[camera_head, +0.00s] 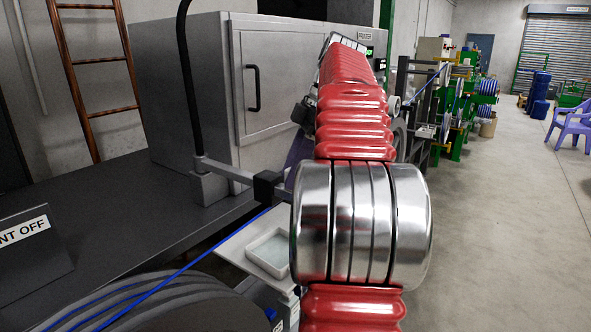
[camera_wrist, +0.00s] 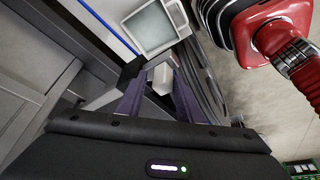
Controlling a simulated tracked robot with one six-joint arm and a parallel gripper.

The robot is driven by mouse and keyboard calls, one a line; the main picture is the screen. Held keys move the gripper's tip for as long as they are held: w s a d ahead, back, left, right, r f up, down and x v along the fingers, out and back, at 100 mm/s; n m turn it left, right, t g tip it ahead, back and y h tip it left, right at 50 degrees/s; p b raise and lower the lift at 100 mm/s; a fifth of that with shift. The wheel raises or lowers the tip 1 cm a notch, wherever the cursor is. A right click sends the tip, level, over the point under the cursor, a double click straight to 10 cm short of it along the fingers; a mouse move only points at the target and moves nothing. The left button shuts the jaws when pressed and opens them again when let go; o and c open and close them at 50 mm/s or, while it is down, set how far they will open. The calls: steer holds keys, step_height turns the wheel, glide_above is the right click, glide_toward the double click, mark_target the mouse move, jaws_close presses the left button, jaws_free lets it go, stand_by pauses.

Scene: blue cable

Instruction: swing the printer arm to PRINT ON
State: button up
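The printer arm (camera_head: 228,170) is a grey bar reaching from a post beside the grey printer cabinet to a black block, over the blue cable (camera_head: 185,270). In the wrist view the bar (camera_wrist: 100,101) runs up to the black block, and a pale block (camera_wrist: 160,77) is beside it. My gripper (camera_wrist: 159,82) has its two purple fingers apart, one on each side of the pale block; I cannot tell whether they touch it. In the head view my red and silver arm hides most of the gripper. A sign (camera_head: 22,232) reads "NT OFF", its left part cut off.
A cable reel (camera_head: 170,305) is at the front left. Clear floor lies at the right.

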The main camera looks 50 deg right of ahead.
steer(key=shift+o, duration=1.1)
steer(key=shift+d, duration=0.1)
steer(key=shift+s+d+r, duration=0.1)
steer(key=shift+d+r, duration=0.05)
steer(key=shift+r, duration=0.2)
steer(key=s+d, duration=0.8)
steer(key=d, duration=0.1)
steer(key=shift+s+r, duration=0.1)
steer(key=shift+s, duration=0.05)
